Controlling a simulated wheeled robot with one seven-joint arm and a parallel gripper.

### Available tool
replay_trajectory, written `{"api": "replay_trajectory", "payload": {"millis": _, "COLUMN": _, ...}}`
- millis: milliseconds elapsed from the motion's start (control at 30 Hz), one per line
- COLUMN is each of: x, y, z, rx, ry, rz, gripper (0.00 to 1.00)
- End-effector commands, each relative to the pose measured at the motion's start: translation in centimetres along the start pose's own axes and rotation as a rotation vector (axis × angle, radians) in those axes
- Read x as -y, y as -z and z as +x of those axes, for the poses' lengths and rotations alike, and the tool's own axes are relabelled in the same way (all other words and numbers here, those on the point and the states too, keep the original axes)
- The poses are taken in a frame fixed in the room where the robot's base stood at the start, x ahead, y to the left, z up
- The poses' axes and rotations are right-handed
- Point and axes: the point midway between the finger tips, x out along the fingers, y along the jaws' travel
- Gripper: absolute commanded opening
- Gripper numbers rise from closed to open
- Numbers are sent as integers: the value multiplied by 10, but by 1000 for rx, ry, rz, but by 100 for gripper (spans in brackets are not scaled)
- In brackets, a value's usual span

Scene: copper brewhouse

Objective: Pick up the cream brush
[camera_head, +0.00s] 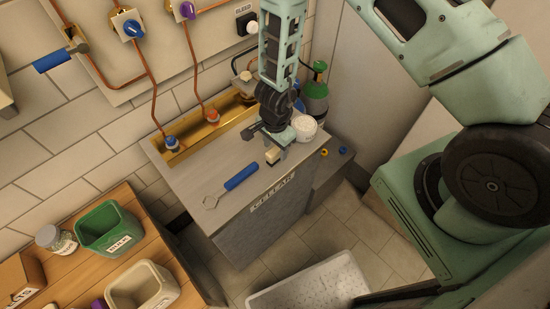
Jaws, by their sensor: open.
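A small cream block (272,155), which looks like the cream brush, is on the grey top of the cabinet (185,180). Only a short piece of it shows; the rest is hidden by my gripper. My gripper (270,146) points down over the cabinet top, right at the cream piece. Its jaws are open, and I cannot tell whether a finger touches the piece.
A blue-handled tool with a wire loop (240,178) lies left of my gripper. A brass trough (205,130) with valves runs behind. A pale bin (312,284) is below.

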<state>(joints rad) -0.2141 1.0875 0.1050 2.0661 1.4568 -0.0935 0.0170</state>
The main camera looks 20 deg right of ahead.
Motion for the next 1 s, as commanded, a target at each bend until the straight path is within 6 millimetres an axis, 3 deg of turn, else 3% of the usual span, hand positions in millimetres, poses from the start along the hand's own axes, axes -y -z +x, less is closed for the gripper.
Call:
{"api": "replay_trajectory", "payload": {"millis": 33, "x": -2, "y": 1, "z": 16, "rx": 3, "ry": -3, "rz": 4, "gripper": 53}}
{"api": "replay_trajectory", "payload": {"millis": 200, "x": -2, "y": 1, "z": 31, "rx": 1, "ry": -2, "rz": 2, "gripper": 53}}
{"api": "replay_trajectory", "payload": {"millis": 500, "x": -2, "y": 1, "z": 34, "rx": 0, "ry": -1, "rz": 1, "gripper": 53}}
{"api": "replay_trajectory", "payload": {"millis": 667, "x": -2, "y": 1, "z": 34, "rx": 0, "ry": -1, "rz": 1, "gripper": 8}}
{"api": "replay_trajectory", "payload": {"millis": 700, "x": -2, "y": 1, "z": 34, "rx": 0, "ry": -1, "rz": 1, "gripper": 3}}
{"api": "replay_trajectory", "payload": {"millis": 1000, "x": -1, "y": 1, "z": 30, "rx": 0, "ry": 0, "rz": -1, "gripper": 3}}
